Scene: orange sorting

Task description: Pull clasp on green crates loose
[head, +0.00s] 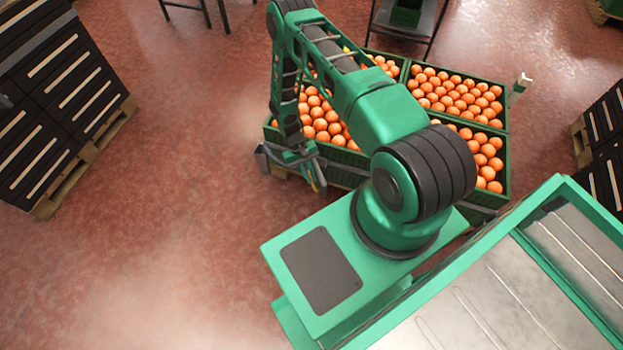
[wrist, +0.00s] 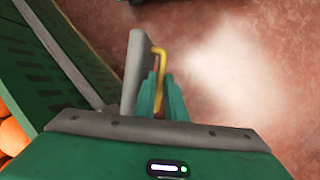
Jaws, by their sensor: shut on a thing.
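Green crates (head: 342,158) full of oranges stand together, with my arm reaching over to their near left corner. My gripper (head: 290,162) is low beside that corner. In the wrist view my gripper (wrist: 158,97) is shut next to the slatted green crate wall (wrist: 50,65). A grey upright plate (wrist: 134,72) and a bent yellow rod (wrist: 158,60) show at the jaws. The part held appears to be the clasp, but its outline is mostly hidden. A grey diagonal strip (wrist: 65,55) runs along the crate towards the jaws.
A pale upright piece (head: 520,84) stands at the crates' far right corner. Dark crates on a pallet (head: 60,190) are at the left, and more dark crates (head: 606,135) are at the right. The red floor left of my gripper is clear.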

